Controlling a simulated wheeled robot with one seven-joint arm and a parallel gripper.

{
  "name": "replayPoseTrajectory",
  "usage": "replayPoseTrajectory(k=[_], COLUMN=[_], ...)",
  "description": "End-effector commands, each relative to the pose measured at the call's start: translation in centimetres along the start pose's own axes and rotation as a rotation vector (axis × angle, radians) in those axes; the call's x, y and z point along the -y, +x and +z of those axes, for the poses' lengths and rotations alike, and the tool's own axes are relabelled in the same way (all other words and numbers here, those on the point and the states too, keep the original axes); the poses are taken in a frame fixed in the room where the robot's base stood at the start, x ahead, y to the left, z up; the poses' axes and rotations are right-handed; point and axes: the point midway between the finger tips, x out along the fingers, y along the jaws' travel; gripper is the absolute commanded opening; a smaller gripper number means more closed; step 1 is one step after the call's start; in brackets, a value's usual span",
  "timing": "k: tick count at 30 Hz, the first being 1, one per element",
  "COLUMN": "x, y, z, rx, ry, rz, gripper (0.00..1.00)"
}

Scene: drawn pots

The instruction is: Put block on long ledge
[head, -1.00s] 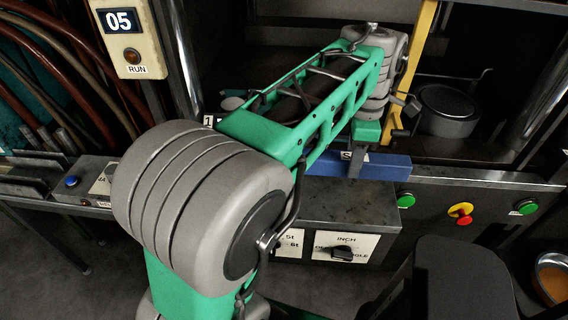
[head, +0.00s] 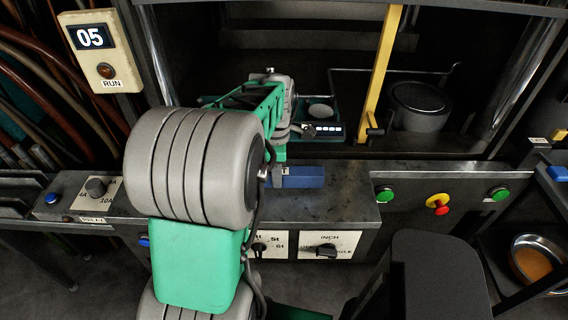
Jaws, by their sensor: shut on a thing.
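The blue block (head: 302,178) is a long bar, seen from the head just past my arm, over the long grey metal ledge (head: 345,200) that runs along the front of the machine. My gripper (head: 284,170) is over the block's left part and shut on it, and its fingers are small and partly hidden. The block's left end is behind my arm. I cannot tell whether the block touches the ledge or hangs just above it.
A yellow upright bar (head: 381,75) and a round grey pot (head: 418,105) stand behind the ledge. Green buttons (head: 385,194) and a red-yellow knob (head: 438,204) are on the front. A dial panel (head: 326,246) lies below. The ledge right of the block looks clear.

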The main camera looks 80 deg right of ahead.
Motion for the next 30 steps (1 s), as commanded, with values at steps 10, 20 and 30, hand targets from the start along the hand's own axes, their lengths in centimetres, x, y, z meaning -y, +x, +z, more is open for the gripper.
replayPoseTrajectory(k=[10, 20, 30], x=[-0.1, 0.1, 0.1], y=[1.4, 2.0, 1.9], z=[0.1, 0.1, 0.1], rx=[0.001, 0.000, 0.000], ry=[0.001, 0.001, 0.001], rz=[0.007, 0.000, 0.000], gripper=[0.00, 0.48, 0.58])
